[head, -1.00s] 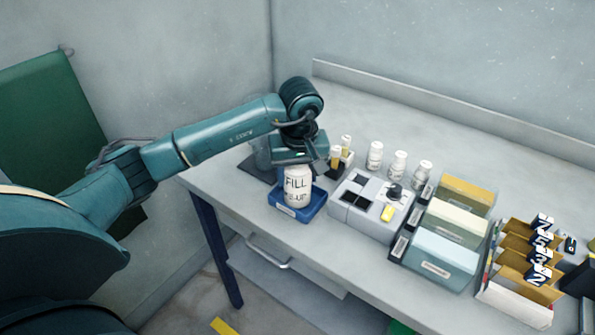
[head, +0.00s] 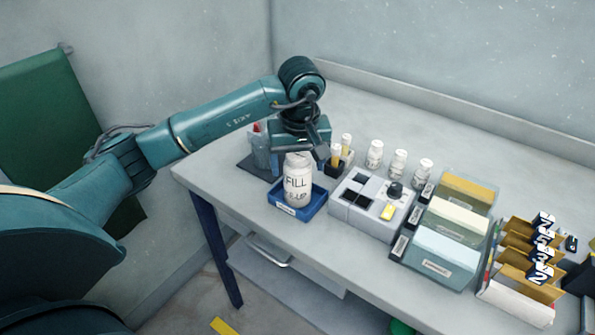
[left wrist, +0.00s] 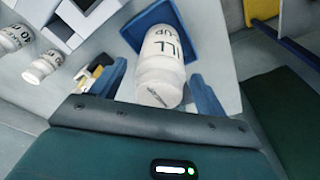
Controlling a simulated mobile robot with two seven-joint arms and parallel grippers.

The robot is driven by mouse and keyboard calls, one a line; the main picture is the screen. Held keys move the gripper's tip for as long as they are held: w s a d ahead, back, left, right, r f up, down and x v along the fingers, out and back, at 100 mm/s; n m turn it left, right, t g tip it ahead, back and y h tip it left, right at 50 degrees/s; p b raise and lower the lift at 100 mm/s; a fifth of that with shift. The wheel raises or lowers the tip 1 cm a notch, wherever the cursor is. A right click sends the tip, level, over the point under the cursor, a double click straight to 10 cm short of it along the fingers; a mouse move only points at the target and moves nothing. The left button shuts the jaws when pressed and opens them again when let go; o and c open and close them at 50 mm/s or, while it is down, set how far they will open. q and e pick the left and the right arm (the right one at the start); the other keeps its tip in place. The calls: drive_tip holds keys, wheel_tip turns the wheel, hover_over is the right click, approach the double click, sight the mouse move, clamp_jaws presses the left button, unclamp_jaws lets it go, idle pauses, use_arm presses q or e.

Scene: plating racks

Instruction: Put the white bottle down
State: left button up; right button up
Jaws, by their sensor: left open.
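The white bottle (head: 298,183), with dark "FILL" lettering, stands upright in a small blue tray (head: 287,208) at the table's left part. In the left wrist view the bottle (left wrist: 160,66) lies between my two spread blue fingers, with a gap on each side, and the blue tray (left wrist: 207,40) shows behind it. My left gripper (head: 302,153) is open just above and behind the bottle's top in the head view. The bottle's cap is partly hidden there by the gripper. My right gripper is not in view.
A grey-white device (head: 366,206) with dark squares stands right of the tray. File boxes (head: 446,235) stand farther right. A clear bottle with a red top (head: 260,146) stands behind the gripper. The table's front-left is clear.

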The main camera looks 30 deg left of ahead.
use_arm(q)
drive_tip(key=r, duration=0.6)
drive_tip(key=s+r, duration=0.1)
drive_tip(key=r, duration=0.2)
drive_tip(key=shift+d+b, duration=0.4)
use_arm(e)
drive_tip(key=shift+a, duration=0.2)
use_arm(q)
drive_tip(key=shift+f, duration=0.1)
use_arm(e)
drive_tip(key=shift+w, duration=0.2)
use_arm(q)
drive_tip(key=shift+s, duration=0.1)
